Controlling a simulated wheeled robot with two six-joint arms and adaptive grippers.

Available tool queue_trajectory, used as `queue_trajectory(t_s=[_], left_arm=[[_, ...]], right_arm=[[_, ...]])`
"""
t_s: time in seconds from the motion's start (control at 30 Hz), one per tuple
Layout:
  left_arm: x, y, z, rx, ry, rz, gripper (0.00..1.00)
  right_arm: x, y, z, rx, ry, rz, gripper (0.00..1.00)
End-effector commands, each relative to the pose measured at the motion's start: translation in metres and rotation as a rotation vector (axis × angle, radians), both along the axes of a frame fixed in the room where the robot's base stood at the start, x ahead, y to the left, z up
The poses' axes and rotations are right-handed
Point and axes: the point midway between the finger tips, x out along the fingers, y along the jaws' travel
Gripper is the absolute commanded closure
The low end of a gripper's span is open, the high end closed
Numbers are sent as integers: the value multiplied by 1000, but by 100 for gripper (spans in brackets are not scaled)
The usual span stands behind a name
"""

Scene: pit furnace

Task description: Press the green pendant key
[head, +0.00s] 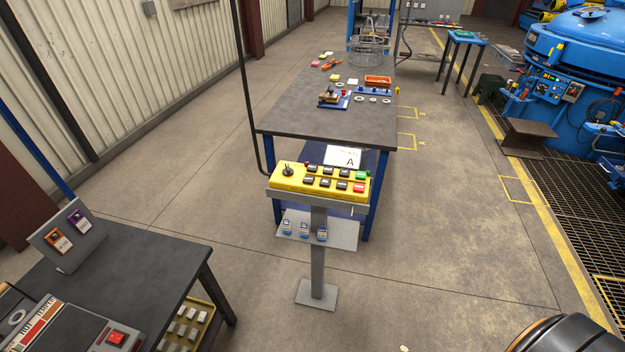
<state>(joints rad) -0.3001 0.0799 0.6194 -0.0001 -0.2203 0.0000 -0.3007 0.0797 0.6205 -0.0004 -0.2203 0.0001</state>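The yellow pendant (318,187) lies on a grey stand in the middle of the head view. Its green key (361,175) is at the right end of the far row, with a red key (359,188) just below it. Several black keys fill the rest of the two rows, and a black joystick (288,170) stands at the left end. Nothing touches or covers the green key. Neither of my grippers shows; a dark rounded part at the bottom right looks like my own arm.
A long workbench (290,117) with tools and trays stands behind the pendant. A dark table (150,262) with a red-switch box is at the lower left. Blue furnace equipment (570,60) and floor grating (540,190) are at right. The floor right of the stand is clear.

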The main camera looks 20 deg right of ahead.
Motion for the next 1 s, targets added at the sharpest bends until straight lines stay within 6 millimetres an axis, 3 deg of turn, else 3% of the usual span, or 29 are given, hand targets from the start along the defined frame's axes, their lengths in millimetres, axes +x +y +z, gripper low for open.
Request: queue_trajectory(t_s=[0.27,0.5,1.0], left_arm=[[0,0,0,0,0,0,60],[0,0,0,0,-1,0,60],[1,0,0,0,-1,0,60]], right_arm=[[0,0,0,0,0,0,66],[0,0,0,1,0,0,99],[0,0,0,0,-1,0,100]])
